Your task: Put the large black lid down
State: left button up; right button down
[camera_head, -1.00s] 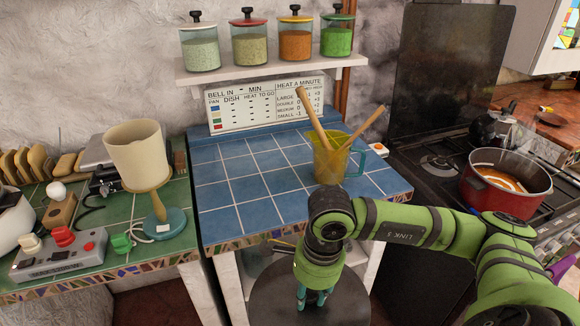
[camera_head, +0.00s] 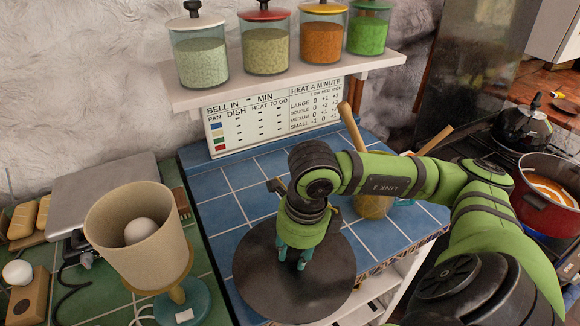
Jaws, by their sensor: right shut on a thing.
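The large black lid (camera_head: 262,285) is a wide dark disc. It hangs in my right gripper (camera_head: 292,262), whose teal fingers are shut at its middle. The lid overlaps the front part of the blue tiled counter (camera_head: 222,214) in the head view. I cannot tell whether its underside touches the tiles. My wrist hides the lid's centre and part of its far edge. My left gripper is not in view.
A yellow jug (camera_head: 372,206) with wooden utensils stands behind my right arm. A beige cup-like container (camera_head: 118,250) holding a white ball stands at left. A shelf with jars and a sign (camera_head: 275,112) are behind. A red pot (camera_head: 545,205) stands on the stove at right.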

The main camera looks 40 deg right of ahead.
jog(key=w, duration=0.2)
jog(key=w+d+p, duration=0.1)
jog(key=w+r+p, duration=0.1)
jog(key=w, duration=0.1)
jog(key=shift+w+d, duration=0.2)
jog(key=shift+w, duration=0.15)
jog(key=w+p, duration=0.1)
jog(key=w, duration=0.2)
jog(key=w+d+p, duration=0.1)
jog(key=w, duration=0.2)
jog(key=w+d+p, duration=0.1)
jog(key=w, duration=0.2)
jog(key=shift+w+d+f, duration=0.15)
jog(key=shift+w+f, duration=0.1)
jog(key=shift+f, duration=0.1)
jog(key=shift+w+d+p, duration=0.1)
jog(key=shift+w+p, duration=0.25)
jog(key=shift+w, duration=0.15)
notch_tip(320, 180, down, 3)
jog(key=shift+f+p, duration=0.1)
jog(key=shift+p, duration=0.9)
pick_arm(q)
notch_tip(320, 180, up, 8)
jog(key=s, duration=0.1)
pick_arm(e)
jog(key=shift+f, duration=0.2)
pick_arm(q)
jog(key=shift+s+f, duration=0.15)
pick_arm(e)
jog(key=shift+f, duration=0.1)
